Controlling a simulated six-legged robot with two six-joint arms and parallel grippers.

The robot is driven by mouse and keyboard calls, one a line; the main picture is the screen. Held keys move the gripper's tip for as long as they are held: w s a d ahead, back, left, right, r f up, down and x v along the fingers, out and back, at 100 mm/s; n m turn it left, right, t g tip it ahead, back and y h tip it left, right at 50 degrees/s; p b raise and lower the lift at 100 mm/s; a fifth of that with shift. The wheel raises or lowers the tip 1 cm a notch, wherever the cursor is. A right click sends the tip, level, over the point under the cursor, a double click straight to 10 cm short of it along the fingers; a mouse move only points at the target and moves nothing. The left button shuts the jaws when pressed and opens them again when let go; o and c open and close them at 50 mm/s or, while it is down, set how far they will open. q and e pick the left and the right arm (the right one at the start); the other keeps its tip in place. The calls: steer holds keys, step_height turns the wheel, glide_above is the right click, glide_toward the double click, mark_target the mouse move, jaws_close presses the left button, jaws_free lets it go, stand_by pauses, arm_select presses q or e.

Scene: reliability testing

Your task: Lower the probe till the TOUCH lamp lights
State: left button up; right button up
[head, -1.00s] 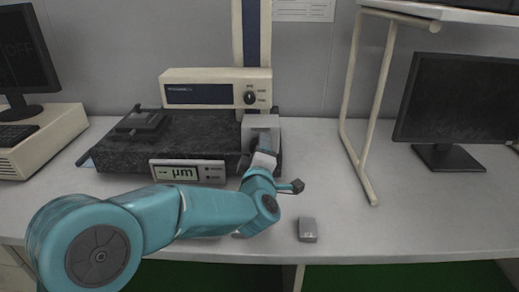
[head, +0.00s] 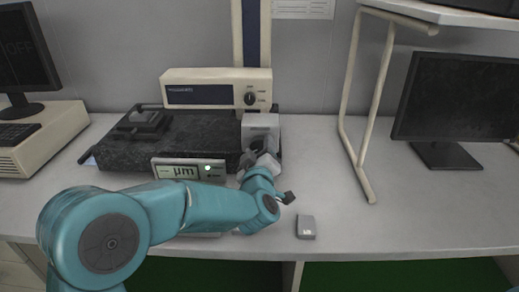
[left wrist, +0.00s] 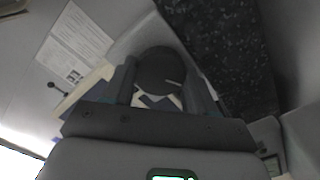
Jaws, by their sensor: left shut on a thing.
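The probe housing (head: 260,128) is a light grey box below the cream crossbeam (head: 217,88), over the right end of the dark granite slab (head: 200,130). My left gripper (head: 262,160) is at its lower front. In the left wrist view its fingers are shut on a dark round knob (left wrist: 163,72) with a white line. The probe tip is hidden behind my gripper and arm. The display panel (head: 188,170) reads "µm", and one small lamp (head: 208,168) on it glows whitish green; its label is too small to read. My right gripper is not in view.
A small grey block (head: 306,227) lies on the bench to the right of my arm. A cream frame stand (head: 365,110) and a dark monitor (head: 462,98) stand farther right.

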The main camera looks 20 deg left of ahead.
arm_select(q)
steer(key=shift+f, duration=0.15)
steer(key=o, duration=1.1)
steer(key=shift+c, duration=0.2)
steer(key=v, duration=1.6)
steer(key=shift+s, duration=0.2)
